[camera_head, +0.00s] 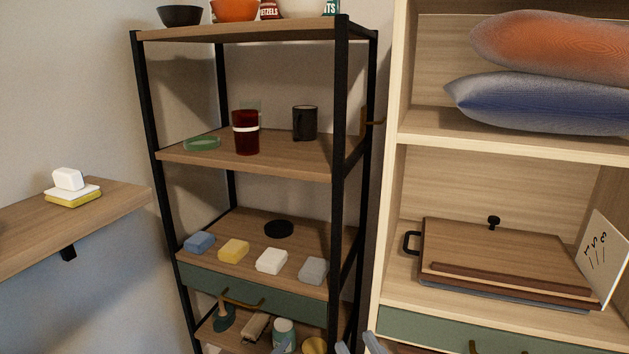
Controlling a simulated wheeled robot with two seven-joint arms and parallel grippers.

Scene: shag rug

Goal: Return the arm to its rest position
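My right gripper (358,346) shows only at the bottom edge, in front of the lower part of the black-framed shelf. Two pale grey-blue fingertips stand apart with nothing visible between them. The rest of this gripper and its arm are cut off below the frame. Another small pale grey-blue piece shows at the bottom, left of these tips, in front of a jar; I cannot tell what it belongs to. No arm comes in from the left, and my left gripper is not identifiable.
The black-framed shelf (250,165) bears a dark red cup (246,135), a black mug (305,123) and several small blocks. A green drawer (250,296) sits below them. A pale wooden cabinet (500,145) stands right; a wall shelf (80,224) juts out left.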

